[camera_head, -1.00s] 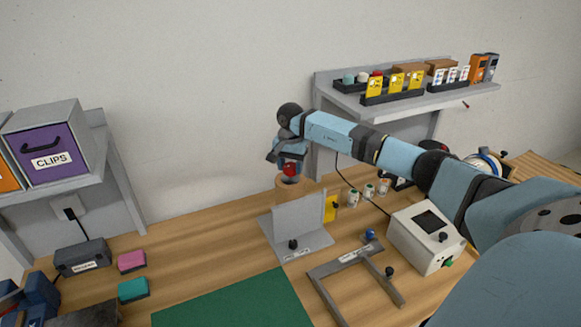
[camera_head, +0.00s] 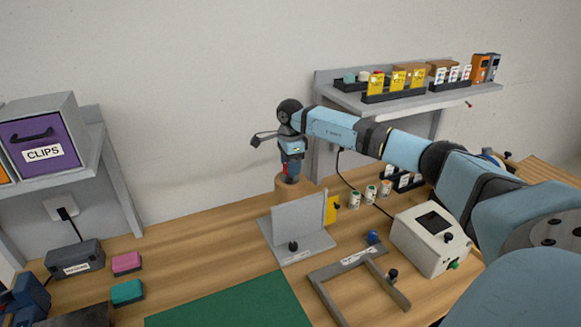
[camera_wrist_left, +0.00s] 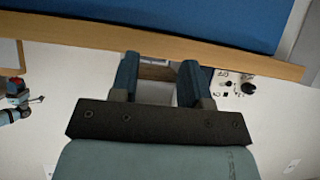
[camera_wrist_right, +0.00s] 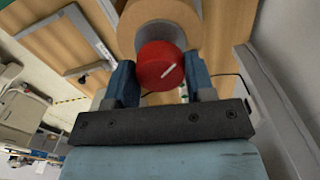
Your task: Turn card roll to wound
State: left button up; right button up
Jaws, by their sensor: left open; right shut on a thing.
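The card roll (camera_head: 297,188) is a tan cylinder standing behind a grey upright plate (camera_head: 298,224). It also shows at the top of the right wrist view (camera_wrist_right: 160,14). A round red knob (camera_wrist_right: 160,66) with a white pointer line sits on its end. My right gripper (camera_head: 289,170) comes down from above the roll and is shut on the red knob, one blue finger on each side. In the head view the gripper hides most of the knob. My left gripper (camera_wrist_left: 158,70) is open in the left wrist view, with no held object visible.
A white box with a dark screen (camera_head: 432,238) and a grey frame (camera_head: 352,272) stand to the right. Small labelled pots (camera_head: 370,192) sit behind. A green mat (camera_head: 235,304) lies in front, clear.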

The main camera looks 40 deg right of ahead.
jog(key=m, duration=0.3)
jog(key=shift+m, duration=0.4)
jog(key=shift+m+b, duration=0.35)
jog(key=shift+m, duration=1.55)
jog(key=o, duration=0.9)
